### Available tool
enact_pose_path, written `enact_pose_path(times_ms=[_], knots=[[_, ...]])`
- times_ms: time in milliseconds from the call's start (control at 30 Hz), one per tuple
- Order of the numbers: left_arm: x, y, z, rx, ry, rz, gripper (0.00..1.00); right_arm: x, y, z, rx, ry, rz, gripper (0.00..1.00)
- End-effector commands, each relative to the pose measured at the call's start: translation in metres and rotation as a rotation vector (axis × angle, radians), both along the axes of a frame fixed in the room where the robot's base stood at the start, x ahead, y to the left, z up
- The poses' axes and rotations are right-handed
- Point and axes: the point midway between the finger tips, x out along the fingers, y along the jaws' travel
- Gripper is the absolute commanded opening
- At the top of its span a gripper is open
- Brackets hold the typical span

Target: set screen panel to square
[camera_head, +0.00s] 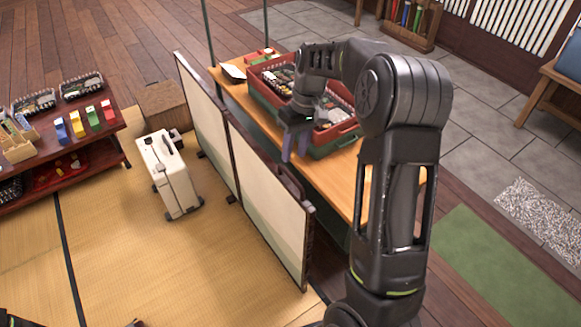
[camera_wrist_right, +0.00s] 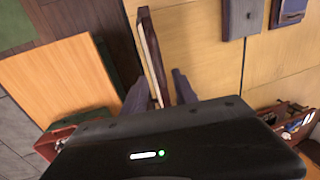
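The folding screen has two pale panels in dark wood frames, standing upright on the tatami. The far panel (camera_head: 205,115) and the near panel (camera_head: 268,205) run almost in line, with only a slight bend at their joint. The near panel has a dark raised handle on its top edge. My right gripper (camera_head: 294,145) points down above this panel's top edge. In the right wrist view the dark panel edge (camera_wrist_right: 154,55) lies between the two separated fingers of my right gripper (camera_wrist_right: 160,92). Contact cannot be told. My left gripper does not show clearly.
A white suitcase (camera_head: 169,172) stands on the tatami left of the screen. A wooden table (camera_head: 342,185) with red crates (camera_head: 335,138) stands close on the right. A low dark shelf (camera_head: 105,155) with goods is at left. The front tatami is clear.

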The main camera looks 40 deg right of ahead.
Motion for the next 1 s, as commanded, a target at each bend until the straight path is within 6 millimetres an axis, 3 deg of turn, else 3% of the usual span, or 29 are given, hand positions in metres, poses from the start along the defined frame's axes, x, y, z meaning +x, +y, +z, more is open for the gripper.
enact_pose_path(times_ms=[200,400,767,1000], knots=[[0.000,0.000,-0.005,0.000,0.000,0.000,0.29,-0.001,0.007,-0.035,0.001,0.004,0.001,0.34],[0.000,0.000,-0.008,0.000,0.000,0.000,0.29,0.000,0.011,-0.058,0.000,0.002,0.000,0.34],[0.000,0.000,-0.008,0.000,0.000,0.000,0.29,0.000,0.012,-0.063,0.000,0.001,0.000,0.33],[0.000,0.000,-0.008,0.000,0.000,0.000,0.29,0.000,0.012,-0.063,0.000,0.001,0.000,0.14]])
